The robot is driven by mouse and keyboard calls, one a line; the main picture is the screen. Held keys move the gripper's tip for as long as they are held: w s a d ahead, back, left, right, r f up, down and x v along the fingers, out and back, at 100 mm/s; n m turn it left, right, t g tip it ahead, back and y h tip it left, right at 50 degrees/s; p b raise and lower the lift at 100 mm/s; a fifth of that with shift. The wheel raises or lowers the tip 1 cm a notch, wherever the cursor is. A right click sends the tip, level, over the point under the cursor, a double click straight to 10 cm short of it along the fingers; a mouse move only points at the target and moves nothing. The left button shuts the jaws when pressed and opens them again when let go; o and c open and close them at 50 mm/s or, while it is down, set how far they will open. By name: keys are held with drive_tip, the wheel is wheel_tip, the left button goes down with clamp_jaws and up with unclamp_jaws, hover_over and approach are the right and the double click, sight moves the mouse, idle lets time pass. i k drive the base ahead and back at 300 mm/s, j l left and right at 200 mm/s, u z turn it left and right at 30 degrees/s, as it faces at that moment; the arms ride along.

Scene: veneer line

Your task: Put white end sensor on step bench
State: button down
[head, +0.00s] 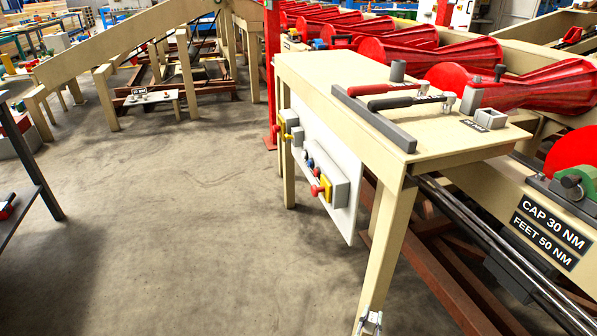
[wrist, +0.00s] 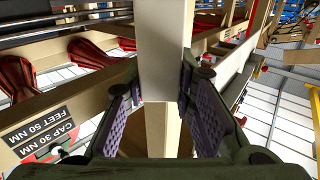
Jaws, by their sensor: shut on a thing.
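My gripper (wrist: 162,95), dark green with purple ribbed pads, shows in the wrist view. Its fingers are closed on the two sides of a plain white block, seemingly the white end sensor (wrist: 165,45). The block runs up out of the picture, so its far end is hidden. A beige post (wrist: 162,130) shows just below it; I cannot tell whether they touch. In the head view a beige bench (head: 325,70) stands in the foreground, and a small low bench (head: 180,95) at the back left. No label shows which is the step bench. My gripper is not visible there.
On the foreground bench lie a red-handled tool (head: 383,89), a black-handled tool (head: 405,102) and a grey angle bar (head: 372,120). A white panel with control boxes (head: 340,185) hangs on its side. The floor (head: 190,220) at left is open.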

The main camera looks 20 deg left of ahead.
sight(311, 65)
drive_tip(key=i+j+u, duration=0.6)
drive_tip(key=i+u, duration=0.2)
drive_tip(key=i+j+u, duration=0.15)
drive_tip(key=i, duration=0.4)
drive_tip(key=i+j+u, duration=0.1)
drive_tip(key=i, duration=0.5)
